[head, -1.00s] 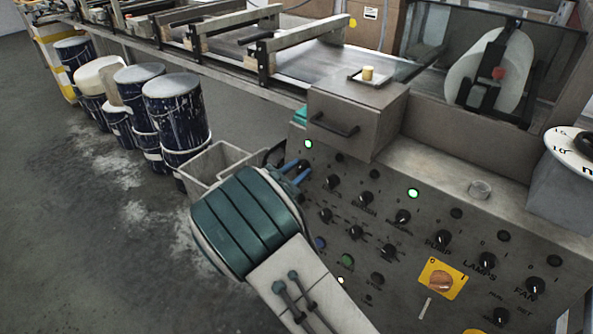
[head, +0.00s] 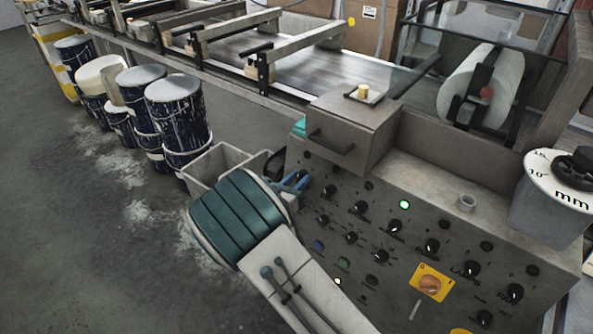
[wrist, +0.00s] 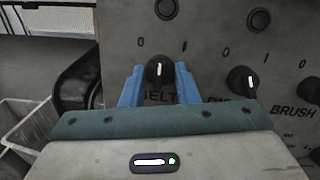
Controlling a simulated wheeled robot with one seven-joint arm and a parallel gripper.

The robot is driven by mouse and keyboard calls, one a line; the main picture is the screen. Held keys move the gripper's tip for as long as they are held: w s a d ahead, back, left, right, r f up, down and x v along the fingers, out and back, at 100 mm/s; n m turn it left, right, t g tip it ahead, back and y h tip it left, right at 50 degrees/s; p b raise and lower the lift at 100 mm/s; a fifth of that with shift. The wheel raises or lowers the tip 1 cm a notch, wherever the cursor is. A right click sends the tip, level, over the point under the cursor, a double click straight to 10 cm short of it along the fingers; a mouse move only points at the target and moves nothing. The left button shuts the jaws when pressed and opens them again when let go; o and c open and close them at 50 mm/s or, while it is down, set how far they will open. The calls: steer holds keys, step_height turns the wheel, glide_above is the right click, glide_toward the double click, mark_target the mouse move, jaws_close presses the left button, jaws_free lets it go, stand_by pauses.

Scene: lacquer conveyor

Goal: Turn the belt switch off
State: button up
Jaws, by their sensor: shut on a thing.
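The belt switch is a black knob with a white pointer line, labelled BELT (wrist: 160,70) in the wrist view, with 0 at its upper left and a 1 mark at its upper right. Its pointer looks about upright in this view. My gripper (wrist: 160,82) has its blue fingers on either side of the knob and is shut on it. The round lamp (wrist: 165,9) above the knob is dark. In the head view my gripper (head: 295,181) reaches the panel's upper left corner, where the fingers largely hide the knob.
The control panel (head: 400,262) carries several similar knobs close by, including a brush knob (wrist: 243,80). One green lamp (head: 404,204) is lit. A drawer box (head: 350,135) juts out above the belt switch. A grey bin (head: 215,163) and paint drums (head: 178,110) stand to the left.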

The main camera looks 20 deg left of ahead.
steer(key=n+p, duration=0.1)
steer(key=n, duration=0.1)
steer(key=n+y+p, duration=0.1)
steer(key=p, duration=0.1)
steer(key=n+p, duration=0.1)
steer(key=n, duration=0.1)
steer(key=shift+r+n+p, duration=0.25)
steer(key=shift+n+p, duration=0.05)
steer(key=shift+p, duration=0.1)
steer(key=shift+f+n+y+p, duration=0.1)
steer(key=shift+n+y+p, duration=0.3)
steer(key=shift+n+p, duration=0.35)
steer(key=o, duration=1)
steer(key=shift+c, duration=0.2)
steer(key=b+v, duration=0.1)
steer(key=v, duration=1.3)
steer(key=shift+r, duration=0.25)
steer(key=shift+w, duration=0.1)
